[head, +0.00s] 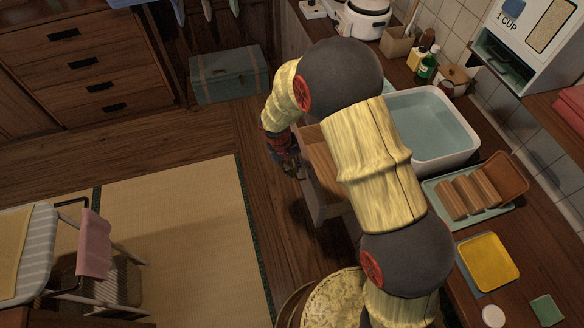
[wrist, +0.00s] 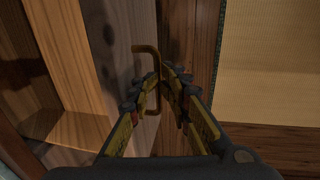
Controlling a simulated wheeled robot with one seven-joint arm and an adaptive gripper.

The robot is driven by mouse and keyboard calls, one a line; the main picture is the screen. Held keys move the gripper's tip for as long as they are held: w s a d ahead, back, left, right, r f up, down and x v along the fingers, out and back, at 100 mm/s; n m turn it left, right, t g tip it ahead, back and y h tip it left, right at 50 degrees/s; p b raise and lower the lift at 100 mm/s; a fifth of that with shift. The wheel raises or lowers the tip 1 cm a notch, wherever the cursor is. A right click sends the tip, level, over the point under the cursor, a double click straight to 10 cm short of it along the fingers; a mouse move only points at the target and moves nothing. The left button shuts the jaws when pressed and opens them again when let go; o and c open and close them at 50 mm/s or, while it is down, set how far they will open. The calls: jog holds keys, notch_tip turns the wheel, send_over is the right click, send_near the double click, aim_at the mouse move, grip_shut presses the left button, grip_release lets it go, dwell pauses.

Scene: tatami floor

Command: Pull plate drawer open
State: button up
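The plate drawer (head: 316,200) stands pulled out from the counter below the sink, its wooden inside partly showing. My arm covers much of it in the head view. In the wrist view the drawer front (wrist: 113,38) is seen edge-on, with the bare wooden inside (wrist: 75,130) to its left. A brass bar handle (wrist: 146,48) sticks out from the front. My gripper (head: 290,168) is at the outer face of the drawer. In the wrist view its fingers (wrist: 160,84) are closed around the handle's bar. The drawer's far end is hidden.
A white sink basin (head: 440,155), a tray of wooden plates (head: 470,195) and a yellow tray (head: 488,262) are on the counter. A round woven stool (head: 335,300) is near my arm's base. The floor left of the drawer is clear, with a tatami mat (head: 170,235).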

jog(key=shift+s+d, duration=0.1)
jog(key=shift+s, duration=0.1)
notch_tip(320, 180, up, 12)
jog(key=a, duration=0.2)
jog(key=shift+a, duration=0.2)
jog(key=shift+f, duration=0.1)
dwell(0.4)
jog(key=s+d+r+t, duration=0.1)
jog(key=s+d+r, duration=0.4)
jog(key=s+r, duration=0.3)
jog(key=s+d+r+m+t+y, duration=0.1)
jog(key=s+d+r+t, duration=0.1)
jog(key=s+d+r, duration=0.3)
jog(key=s+d+r+m+t+y, duration=0.1)
jog(key=s+d+r+t, duration=0.1)
jog(key=s+d+r, duration=0.4)
jog(key=s+r, duration=0.5)
jog(key=r, duration=0.1)
jog(key=shift+s, duration=0.35)
